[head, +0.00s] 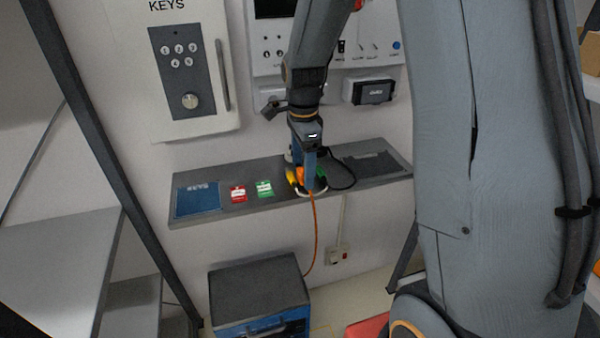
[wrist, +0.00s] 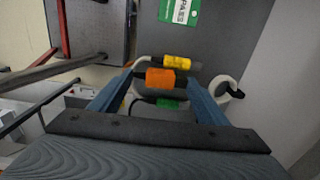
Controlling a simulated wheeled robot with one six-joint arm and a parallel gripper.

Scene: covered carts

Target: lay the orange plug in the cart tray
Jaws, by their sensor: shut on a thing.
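The orange plug (head: 309,174) is at a grey wall shelf, with an orange cable hanging down from it over the front edge. In the wrist view the orange plug (wrist: 160,78) lies across between the two blue fingers. My gripper (head: 311,184) is shut on it, low over the shelf; the wrist view also shows my gripper (wrist: 158,84). Whether the plug touches the shelf is not clear. I cannot make out the cart tray for sure in either view.
A yellow plug (wrist: 177,61) and a green plug (wrist: 168,104) lie close on either side, by white rings. The shelf (head: 215,216) also bears a blue mat (head: 197,200), a red tag (head: 238,194) and a green tag (head: 264,188). A blue cabinet (head: 258,290) stands below.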

